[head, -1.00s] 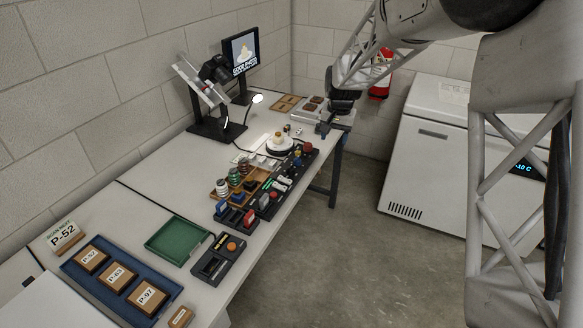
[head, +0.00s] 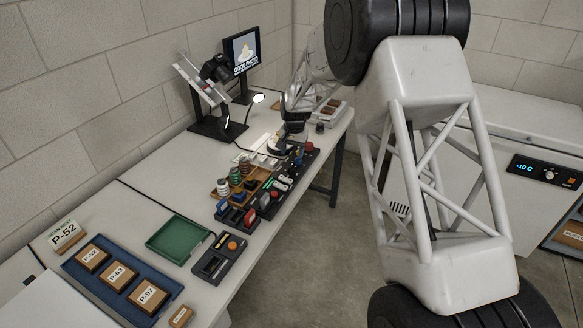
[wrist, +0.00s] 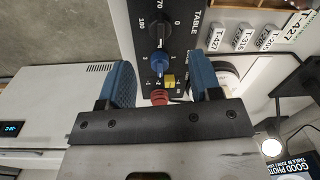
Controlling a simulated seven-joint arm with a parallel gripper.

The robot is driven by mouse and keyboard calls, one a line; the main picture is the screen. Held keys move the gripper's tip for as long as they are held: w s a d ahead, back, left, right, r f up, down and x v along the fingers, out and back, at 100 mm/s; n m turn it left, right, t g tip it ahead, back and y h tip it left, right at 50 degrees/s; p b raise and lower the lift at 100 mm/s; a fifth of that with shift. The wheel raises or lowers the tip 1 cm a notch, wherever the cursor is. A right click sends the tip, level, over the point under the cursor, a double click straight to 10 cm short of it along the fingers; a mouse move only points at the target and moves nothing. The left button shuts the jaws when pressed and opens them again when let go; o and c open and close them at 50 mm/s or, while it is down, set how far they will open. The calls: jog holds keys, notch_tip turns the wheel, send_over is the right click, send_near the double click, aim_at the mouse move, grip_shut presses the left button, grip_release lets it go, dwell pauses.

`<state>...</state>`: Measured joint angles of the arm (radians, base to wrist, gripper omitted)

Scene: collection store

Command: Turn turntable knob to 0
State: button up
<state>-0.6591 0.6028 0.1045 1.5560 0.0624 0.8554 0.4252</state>
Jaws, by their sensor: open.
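The turntable knob (wrist: 160,34) is a black dial on a dark panel in the wrist view, with 0, 180 and 70 legible around it and TABLE printed beside it. I cannot tell for sure which number its pointer faces. My gripper (wrist: 160,78) is open, its two blue fingers apart and empty. The fingers flank a blue knob (wrist: 159,62), a yellow piece (wrist: 169,80) and a red button (wrist: 160,97) in the view. The black dial lies beyond the fingertips. In the head view my gripper (head: 291,122) hangs over the turntable area and hides most of it.
The control strip (head: 271,187) runs along the table's front edge. A camera rig (head: 214,90), a lamp (head: 258,98) and a monitor (head: 243,52) stand behind. A green tray (head: 179,237) and a blue tray (head: 80,270) lie nearer. A white freezer (wrist: 40,110) stands beside the table.

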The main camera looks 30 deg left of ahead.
aim_at(292, 166)
jog(key=shift+f, duration=0.1)
jog(key=shift+a+f, duration=0.15)
jog(key=shift+f, duration=3.7)
jog(key=c, duration=0.9)
jog(key=shift+c, duration=0.2)
jog(key=shift+r+n, duration=0.1)
jog(key=shift+n, duration=0.2)
